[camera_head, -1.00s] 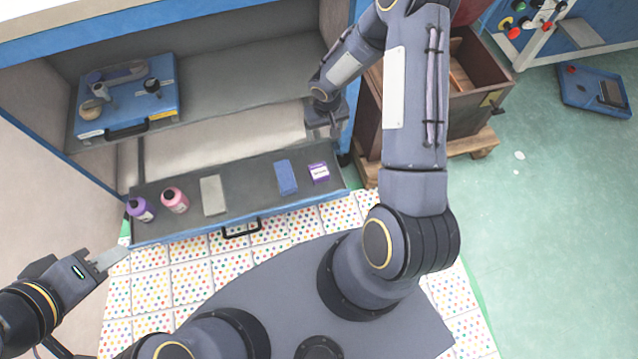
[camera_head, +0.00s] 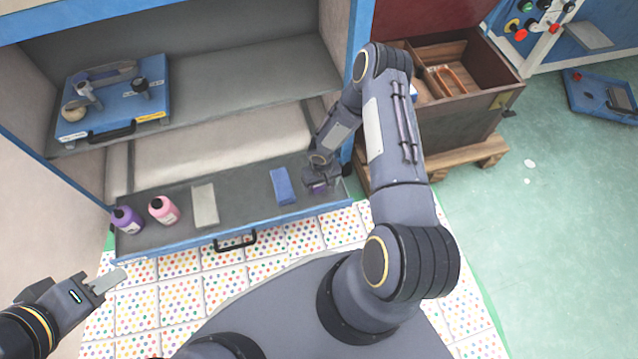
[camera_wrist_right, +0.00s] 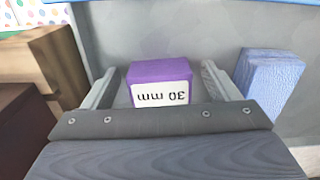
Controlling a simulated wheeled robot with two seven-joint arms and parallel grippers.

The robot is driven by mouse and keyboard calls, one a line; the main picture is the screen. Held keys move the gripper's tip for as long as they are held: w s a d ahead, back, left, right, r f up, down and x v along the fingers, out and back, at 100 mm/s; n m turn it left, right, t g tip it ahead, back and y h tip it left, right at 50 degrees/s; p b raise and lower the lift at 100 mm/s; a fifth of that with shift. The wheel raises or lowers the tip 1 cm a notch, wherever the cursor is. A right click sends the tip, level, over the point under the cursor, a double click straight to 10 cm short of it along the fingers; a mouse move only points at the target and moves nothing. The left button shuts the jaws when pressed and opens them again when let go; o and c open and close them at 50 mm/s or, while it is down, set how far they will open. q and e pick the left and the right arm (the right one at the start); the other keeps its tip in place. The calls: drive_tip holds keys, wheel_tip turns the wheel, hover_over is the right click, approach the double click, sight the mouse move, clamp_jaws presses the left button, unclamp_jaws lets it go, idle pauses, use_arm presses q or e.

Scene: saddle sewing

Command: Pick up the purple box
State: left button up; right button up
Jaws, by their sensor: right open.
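The purple box (camera_wrist_right: 160,82), labelled "30 mm", lies in the open drawer (camera_head: 240,216). In the right wrist view it sits between the two open fingers of my right gripper (camera_wrist_right: 160,88), with a gap on each side. In the head view my right gripper (camera_head: 320,186) is over the drawer's right end and mostly hides the box (camera_head: 321,187). A blue block (camera_wrist_right: 268,80) stands just beyond one finger; it also shows in the head view (camera_head: 282,187). My left gripper (camera_head: 106,282) is at the lower left, away from the drawer; its jaw opening is unclear.
A blue case (camera_head: 115,100) sits on the shelf above. A brown wooden chest (camera_head: 455,115) stands to the right of the cabinet.

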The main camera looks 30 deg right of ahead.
drive_tip(key=shift+c, duration=0.4)
drive_tip(key=c, duration=1.1)
drive_tip(key=shift+o, duration=0.2)
drive_tip(key=shift+r, duration=0.1)
